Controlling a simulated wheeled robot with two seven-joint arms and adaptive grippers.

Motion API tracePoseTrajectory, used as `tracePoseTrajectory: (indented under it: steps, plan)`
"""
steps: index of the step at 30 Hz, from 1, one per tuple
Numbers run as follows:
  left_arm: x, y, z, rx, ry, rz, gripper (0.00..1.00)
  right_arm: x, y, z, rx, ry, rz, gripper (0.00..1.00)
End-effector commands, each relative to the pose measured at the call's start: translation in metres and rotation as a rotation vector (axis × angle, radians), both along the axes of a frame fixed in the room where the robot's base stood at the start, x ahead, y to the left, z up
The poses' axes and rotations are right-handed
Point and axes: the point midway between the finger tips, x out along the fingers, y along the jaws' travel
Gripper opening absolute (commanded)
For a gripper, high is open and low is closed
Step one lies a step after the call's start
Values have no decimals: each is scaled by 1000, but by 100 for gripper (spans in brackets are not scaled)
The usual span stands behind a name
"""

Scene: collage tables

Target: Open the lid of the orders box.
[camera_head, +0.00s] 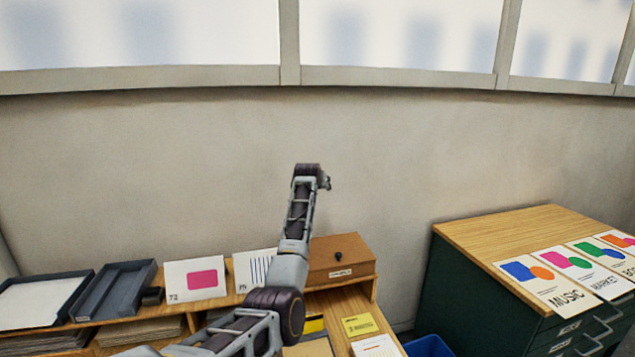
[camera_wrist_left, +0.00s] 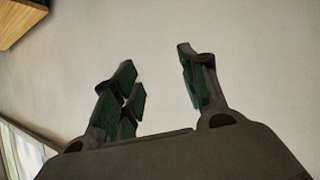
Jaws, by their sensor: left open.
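The orders box is a brown box (camera_head: 345,270) with a closed lid, a dark round knob on top and a white label on its front. It stands at the right end of the wooden shelf in the head view. My left arm rises in front of its left side. My left gripper (camera_head: 325,182) is above the box, apart from it and mostly hidden behind the wrist. In the left wrist view the left gripper (camera_wrist_left: 160,85) is open and empty, with only plain wall between its fingers. My right gripper is not in view.
Dark trays (camera_head: 117,289) and cards, one with a pink shape (camera_head: 202,280), stand left on the shelf. A yellow card (camera_head: 359,324) lies below the box. A blue bin (camera_head: 429,346) and a green cabinet (camera_head: 476,290) with posters are at right.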

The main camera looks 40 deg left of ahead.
Motion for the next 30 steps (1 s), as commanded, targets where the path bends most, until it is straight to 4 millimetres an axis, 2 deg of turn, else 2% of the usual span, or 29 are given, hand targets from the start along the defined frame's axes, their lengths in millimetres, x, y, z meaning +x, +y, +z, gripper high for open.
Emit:
tracePoseTrajectory:
  steps: [21, 30]
  plan:
    - [-17, -2, 25, 0, -1, -1, 43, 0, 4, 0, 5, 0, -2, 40]
    - [-19, -3, 28, -1, 0, -1, 43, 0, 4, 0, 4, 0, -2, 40]
